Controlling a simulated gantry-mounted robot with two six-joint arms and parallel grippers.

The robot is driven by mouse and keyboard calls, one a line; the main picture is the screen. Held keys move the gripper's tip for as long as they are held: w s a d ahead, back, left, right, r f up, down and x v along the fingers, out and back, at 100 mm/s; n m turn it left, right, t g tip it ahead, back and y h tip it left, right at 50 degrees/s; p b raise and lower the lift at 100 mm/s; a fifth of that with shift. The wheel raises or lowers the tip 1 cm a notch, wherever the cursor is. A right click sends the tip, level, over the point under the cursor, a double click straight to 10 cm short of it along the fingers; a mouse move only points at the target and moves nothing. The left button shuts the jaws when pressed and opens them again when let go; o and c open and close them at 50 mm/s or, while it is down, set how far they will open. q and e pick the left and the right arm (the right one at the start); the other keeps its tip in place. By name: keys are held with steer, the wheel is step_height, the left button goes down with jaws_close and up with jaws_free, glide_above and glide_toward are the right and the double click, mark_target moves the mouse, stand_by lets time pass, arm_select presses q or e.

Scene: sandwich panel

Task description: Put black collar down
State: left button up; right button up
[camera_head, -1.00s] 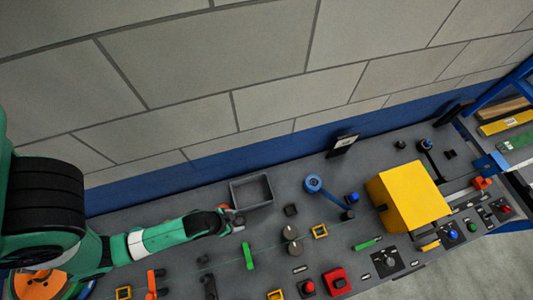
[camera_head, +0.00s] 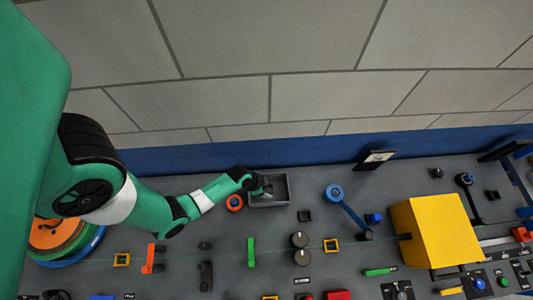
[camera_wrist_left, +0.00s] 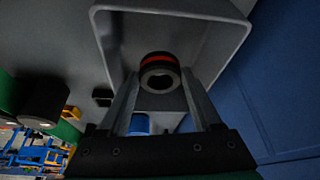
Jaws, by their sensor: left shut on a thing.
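The black collar (camera_wrist_left: 160,72), a short dark ring with a red band, sits between the fingertips of my left gripper (camera_wrist_left: 160,85) in the left wrist view. The gripper is shut on it. The grey tray (camera_wrist_left: 236,30) frames the collar there, and its open inside lies behind the collar. In the head view my left gripper (camera_head: 264,188) is over the left part of the tray (camera_head: 288,188). The collar is too small and covered to make out there. Whether it touches the tray floor I cannot tell. My right gripper is not in view.
A blue lever (camera_head: 345,208) and a yellow box (camera_head: 433,230) stand to the right. Dark knobs (camera_head: 300,240) sit in front. A blue piece (camera_wrist_left: 140,123) shows between the fingers in the wrist view.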

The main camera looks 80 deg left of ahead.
mark_target(267, 190)
arm_select(q)
steer(key=f, duration=0.1)
steer(key=f+b, duration=0.1)
steer(key=f, duration=0.1)
steer(key=shift+w+a+f+b, duration=0.15)
steer(key=shift+a+b, duration=0.05)
steer(key=shift+b, duration=0.1)
steer(key=shift+f, duration=0.25)
steer(key=shift+r, duration=0.1)
steer(key=shift+f, duration=0.25)
steer(key=o, duration=1.5)
steer(key=shift+r, duration=0.1)
steer(key=shift+c, duration=0.2)
